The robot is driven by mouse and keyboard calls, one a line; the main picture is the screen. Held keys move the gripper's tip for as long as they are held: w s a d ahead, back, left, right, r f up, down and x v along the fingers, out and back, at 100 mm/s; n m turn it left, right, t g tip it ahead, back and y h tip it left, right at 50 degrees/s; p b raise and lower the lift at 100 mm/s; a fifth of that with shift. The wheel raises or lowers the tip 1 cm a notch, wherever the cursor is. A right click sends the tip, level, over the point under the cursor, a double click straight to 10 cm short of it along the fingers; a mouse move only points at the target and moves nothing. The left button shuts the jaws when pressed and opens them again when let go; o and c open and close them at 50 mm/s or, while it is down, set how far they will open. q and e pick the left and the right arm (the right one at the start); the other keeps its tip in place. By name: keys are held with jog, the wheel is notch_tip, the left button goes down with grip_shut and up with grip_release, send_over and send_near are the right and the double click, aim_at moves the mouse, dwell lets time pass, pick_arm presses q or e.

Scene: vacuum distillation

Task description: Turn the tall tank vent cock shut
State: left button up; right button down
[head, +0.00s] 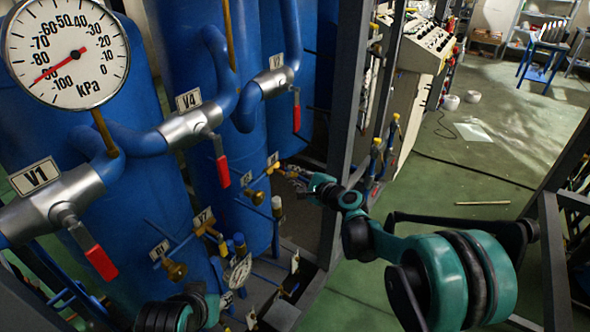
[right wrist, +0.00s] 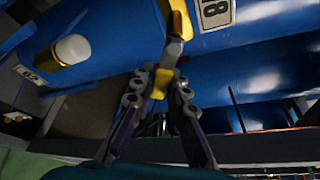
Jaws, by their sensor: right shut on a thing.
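A small brass-yellow cock (head: 274,168) sits on a thin pipe of a tall blue tank (head: 198,50), near mid-picture in the head view. In the right wrist view the yellow cock (right wrist: 178,22) stands beside a plate ending in 8. My right gripper (head: 293,174) reaches it from the right. In the right wrist view its fingertips (right wrist: 161,84) are closed on the cock's yellow handle (right wrist: 160,80). The fingers hide part of the handle, so its exact angle is unclear. My left arm shows at the bottom of the head view; I cannot make out its gripper.
Large valves V1 (head: 62,205) and V4 (head: 193,127) with red levers stand at left and centre. A kPa gauge (head: 66,52) fills the upper left. Other brass cocks (head: 174,270) and a grey frame post (head: 345,90) are close by.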

jog(key=shift+s+a+f+m+g+y+p, duration=0.15)
jog(key=shift+s+a+f+m+g+y, duration=0.2)
jog(key=shift+s+m+g, duration=0.7)
jog(key=shift+s+a+f+m+g+y+p, duration=0.2)
jog(key=shift+a+f+m+g, duration=0.35)
jog(key=shift+m, duration=1.05)
jog(key=shift+s+a+f+m+g+y+p, duration=0.1)
jog(key=shift+s+a+f+m+g+y, duration=0.25)
jog(key=shift+s+m+g, duration=0.7)
jog(key=shift+w+m, duration=0.3)
jog(key=shift+w, duration=0.1)
jog(key=c, duration=1.5)
grip_release()
jog(key=shift+d+r, duration=0.1)
jog(key=v, duration=1.1)
jog(key=shift+s+d, duration=0.3)
jog(key=shift+s, duration=0.05)
